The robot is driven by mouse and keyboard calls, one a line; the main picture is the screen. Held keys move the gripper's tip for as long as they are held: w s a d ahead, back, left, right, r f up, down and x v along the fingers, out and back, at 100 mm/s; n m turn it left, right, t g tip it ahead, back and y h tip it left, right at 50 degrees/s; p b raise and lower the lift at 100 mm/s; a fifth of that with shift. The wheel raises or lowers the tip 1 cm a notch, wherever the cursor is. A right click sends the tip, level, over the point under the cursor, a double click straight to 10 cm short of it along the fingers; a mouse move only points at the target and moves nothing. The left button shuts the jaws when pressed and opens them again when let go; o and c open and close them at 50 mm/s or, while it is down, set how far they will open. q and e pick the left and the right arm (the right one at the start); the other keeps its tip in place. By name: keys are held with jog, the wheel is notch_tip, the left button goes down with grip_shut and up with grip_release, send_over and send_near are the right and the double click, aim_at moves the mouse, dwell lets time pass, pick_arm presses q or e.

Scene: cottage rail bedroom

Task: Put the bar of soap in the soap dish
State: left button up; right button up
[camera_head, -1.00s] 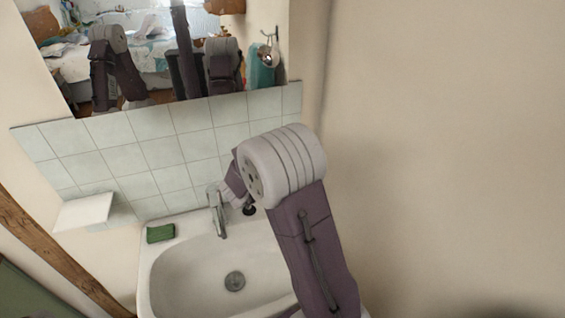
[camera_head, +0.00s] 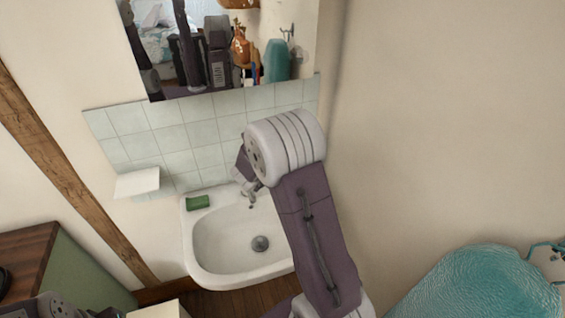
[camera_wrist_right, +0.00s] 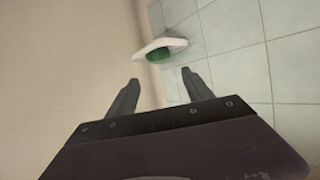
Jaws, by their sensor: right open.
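A small green block (camera_head: 198,202), which looks like the bar of soap, lies on the back left rim of the white sink (camera_head: 212,270). A white shelf-like piece (camera_head: 137,183) is fixed at the left end of the tiles; I cannot tell whether it is the soap dish. In the right wrist view, a white piece (camera_wrist_right: 160,44) with a rounded green thing (camera_wrist_right: 158,56) against it appears beyond my right gripper (camera_wrist_right: 160,75). That gripper is open, with nothing between its fingers. In the head view my own arm mostly hides it near the tap. My left gripper is out of frame.
The tap (camera_head: 248,190) stands at the sink's back. A mirror (camera_head: 215,45) hangs above the tiles (camera_head: 170,135). A wooden beam (camera_head: 70,165) and a dark-topped cabinet (camera_head: 25,255) are at left. A teal textured thing (camera_head: 480,285) is at lower right.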

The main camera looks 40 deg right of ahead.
jog(key=w+a+f+n+t+y, duration=0.25)
jog(key=w+a+n+y, duration=0.2)
jog(key=a, duration=0.25)
jog(key=s+a+f+n+g+y, duration=0.1)
jog(key=s+a+f+n+y, duration=0.2)
jog(key=a, duration=0.4)
jog(key=s+a+f+n+g+y, duration=0.1)
jog(key=s+a+y, duration=0.35)
jog(key=a, duration=0.25)
jog(key=s+a+f+n+g, duration=0.1)
jog(key=s+f+n+g, duration=0.1)
jog(key=s, duration=0.6)
jog(key=s+a+f+n+g, duration=0.1)
jog(key=s+f+g, duration=0.1)
jog(key=s, duration=0.7)
jog(key=shift+a+n+g, duration=0.25)
jog(key=shift+n+g, duration=0.1)
jog(key=shift+g, duration=0.5)
jog(key=shift+a, duration=0.1)
